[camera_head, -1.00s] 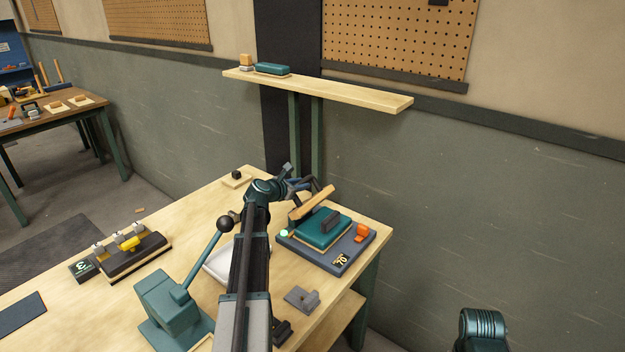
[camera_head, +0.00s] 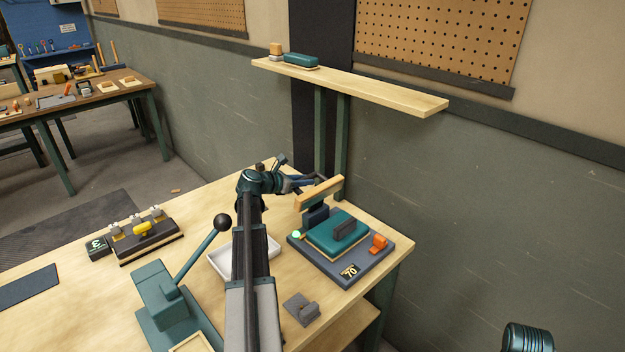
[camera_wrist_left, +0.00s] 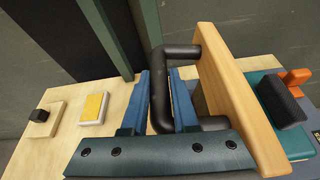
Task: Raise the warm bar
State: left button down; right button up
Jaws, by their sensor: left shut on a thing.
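The warm bar (camera_head: 320,192) is a pale wooden bar with a black bent handle. It stands above the back left edge of a dark heater base (camera_head: 365,268) with a teal pad (camera_head: 330,234). In the left wrist view the bar (camera_wrist_left: 232,85) slants across the right side, and its black handle (camera_wrist_left: 180,85) lies between the two blue fingers. My left gripper (camera_head: 303,183) is shut on that handle. Whether the bar touches anything beneath is hidden. My right gripper is out of view; only part of my right arm shows at the lower right.
An orange switch (camera_head: 379,243) and a "70" label sit on the base. A wall shelf (camera_head: 400,93) hangs behind.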

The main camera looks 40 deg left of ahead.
pick_arm(q)
jog(key=shift+a+f, duration=0.15)
jog(key=shift+a, duration=0.2)
jog(key=c, duration=0.7)
grip_release()
jog(key=shift+d, duration=0.1)
